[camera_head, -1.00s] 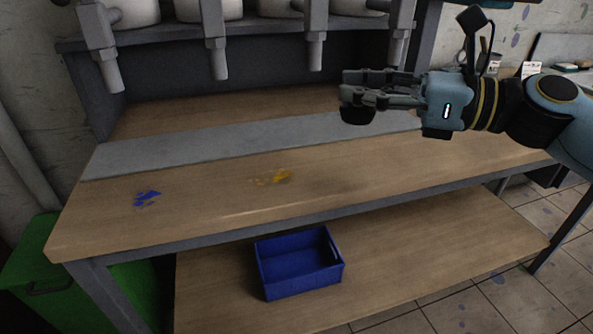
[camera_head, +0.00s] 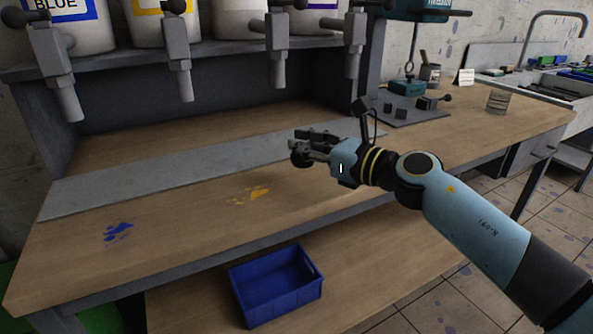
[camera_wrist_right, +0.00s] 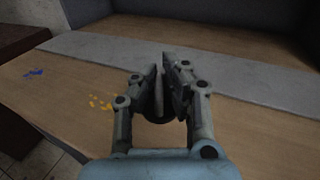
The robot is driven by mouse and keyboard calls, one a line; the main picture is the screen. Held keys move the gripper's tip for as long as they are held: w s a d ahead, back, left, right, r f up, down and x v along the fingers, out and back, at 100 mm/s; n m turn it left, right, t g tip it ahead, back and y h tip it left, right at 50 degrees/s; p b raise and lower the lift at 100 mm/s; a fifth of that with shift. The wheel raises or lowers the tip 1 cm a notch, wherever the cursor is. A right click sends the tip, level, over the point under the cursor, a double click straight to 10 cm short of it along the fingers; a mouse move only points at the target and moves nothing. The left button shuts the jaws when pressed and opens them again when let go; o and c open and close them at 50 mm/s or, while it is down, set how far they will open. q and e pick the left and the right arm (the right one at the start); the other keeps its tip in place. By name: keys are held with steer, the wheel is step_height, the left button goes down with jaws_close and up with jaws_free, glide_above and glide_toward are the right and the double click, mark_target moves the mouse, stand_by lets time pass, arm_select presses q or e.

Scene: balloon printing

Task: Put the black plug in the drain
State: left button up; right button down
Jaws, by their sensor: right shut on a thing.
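My right gripper (camera_head: 303,146) is shut on the black plug (camera_head: 299,160) and holds it above the workbench, in front of the dispenser shelf. In the right wrist view the fingers of my right gripper (camera_wrist_right: 167,80) are close together, and the dark round plug (camera_wrist_right: 159,117) shows under them, partly hidden. The sink (camera_head: 562,84) stands at the far right of the head view, beyond the bench end, with a tall curved faucet (camera_head: 556,20). The drain itself does not show. My left gripper is not in view.
The workbench (camera_head: 190,225) carries blue paint (camera_head: 118,232) and yellow paint (camera_head: 250,195). Paint taps hang above its grey strip (camera_head: 130,180). A blue crate (camera_head: 275,287) sits on the lower shelf.

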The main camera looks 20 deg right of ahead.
mark_target(299, 189)
steer(key=shift+s+a+f, duration=0.45)
steer(key=shift+a+f, duration=0.05)
steer(key=shift+a, duration=0.15)
steer(key=shift+f+b, duration=1.15)
steer(key=shift+f, duration=0.8)
steer(key=shift+f, duration=0.2)
steer(key=c, duration=1.5)
jaws_free()
steer(key=shift+o, duration=0.2)
steer(key=shift+r, duration=0.15)
